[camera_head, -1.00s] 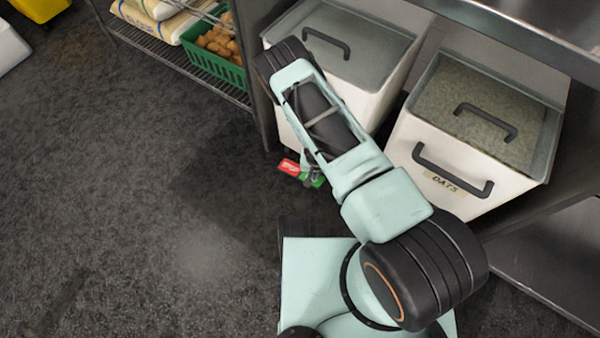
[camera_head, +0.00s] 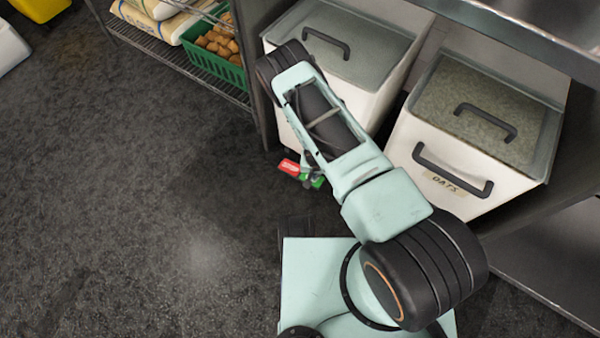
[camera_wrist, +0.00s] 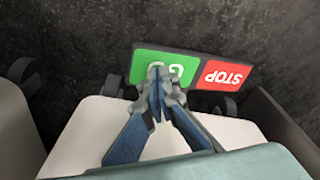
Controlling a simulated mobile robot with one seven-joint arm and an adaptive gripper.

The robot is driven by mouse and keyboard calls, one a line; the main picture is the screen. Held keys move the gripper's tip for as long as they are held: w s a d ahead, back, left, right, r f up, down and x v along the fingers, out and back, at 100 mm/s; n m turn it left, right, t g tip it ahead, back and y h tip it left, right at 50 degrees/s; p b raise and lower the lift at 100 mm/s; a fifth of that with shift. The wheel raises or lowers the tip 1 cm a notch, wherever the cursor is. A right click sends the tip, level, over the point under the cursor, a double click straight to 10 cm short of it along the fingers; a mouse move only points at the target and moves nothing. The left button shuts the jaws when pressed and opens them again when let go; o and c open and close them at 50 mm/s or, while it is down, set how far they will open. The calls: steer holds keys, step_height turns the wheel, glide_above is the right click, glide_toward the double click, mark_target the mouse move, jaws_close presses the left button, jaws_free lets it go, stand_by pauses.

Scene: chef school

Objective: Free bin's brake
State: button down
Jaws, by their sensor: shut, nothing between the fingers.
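The brake pedal has a red STOP half (camera_wrist: 222,75) and a green GO half (camera_wrist: 183,63), and it sits low at the front of a white bin (camera_wrist: 75,130). In the head view the red half (camera_head: 289,167) shows beside my arm, with some green behind it. The bin (camera_head: 375,95) has a clear lid with a dark handle, and my arm covers much of its front. My gripper (camera_wrist: 158,88) is shut and empty, its fingertips over the green half. I cannot tell whether the tips touch the pedal.
A second white bin (camera_head: 455,190), labelled OATS, stands to the right under the steel counter (camera_head: 540,30). A wire shelf with a green crate (camera_head: 215,68) and sacks (camera_head: 145,18) is at upper left. Dark floor (camera_head: 130,200) on the left is clear.

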steer(key=shift+f, duration=1.3)
stand_by(0.4)
steer(key=shift+r+p, duration=2.45)
steer(key=shift+r, duration=1.1)
